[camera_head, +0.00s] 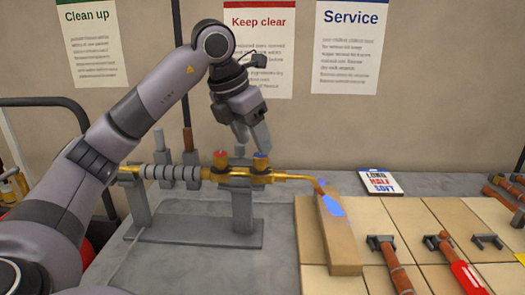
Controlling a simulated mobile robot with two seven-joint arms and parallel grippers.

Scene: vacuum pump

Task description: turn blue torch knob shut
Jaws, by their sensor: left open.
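The brass torch (205,173) lies level in a grey stand (190,236) on the bench. It carries two small knobs on top. The left knob (220,158) seems to have a bluish cap and the right knob (261,162) a reddish one; the caps are small and hard to tell. A blue flame (332,206) shows at the torch's bent tip. My left gripper (252,147) is open, pointing down just above the torch, close to the right knob. No contact can be made out. My right gripper is out of view.
A tan block (340,240) lies beneath the flame. Tan tiles (420,215) hold several copper pipe pieces (395,268) at right. A small card (380,183) lies behind. Two upright rods with grey holders (190,170) stand behind the torch. The bench front is mostly clear.

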